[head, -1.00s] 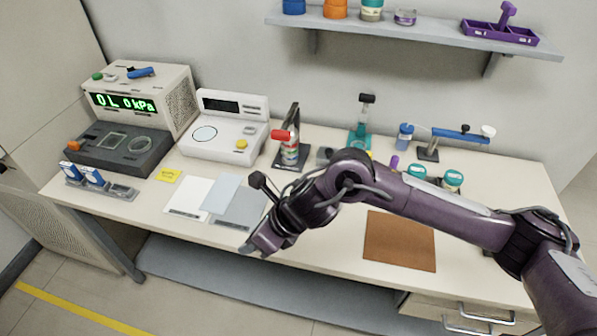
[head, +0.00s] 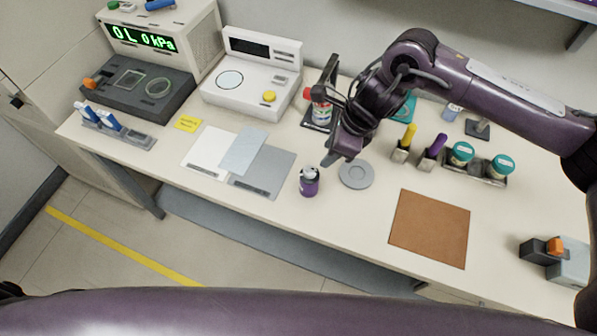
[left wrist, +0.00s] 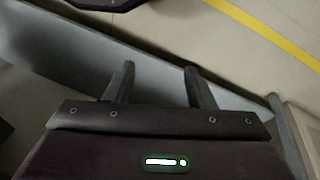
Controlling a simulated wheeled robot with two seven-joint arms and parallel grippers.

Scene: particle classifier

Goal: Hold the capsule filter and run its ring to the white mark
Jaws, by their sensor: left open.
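A small purple cylinder with a grey-and-black top (head: 309,182), which looks like the capsule filter, stands upright near the table's front edge in the head view. Its ring and any white mark are too small to tell. My right gripper (head: 338,158) points down just behind and right of it, apart from it; its finger gap cannot be made out. My left gripper (left wrist: 158,82) shows in the left wrist view with two fingers spread and nothing between them. It is outside the head view.
A round grey disc (head: 356,174) lies right of the cylinder, and a grey sheet (head: 265,172) lies left. A brown mat (head: 430,228) is at front right. My arm spans the bottom of the head view.

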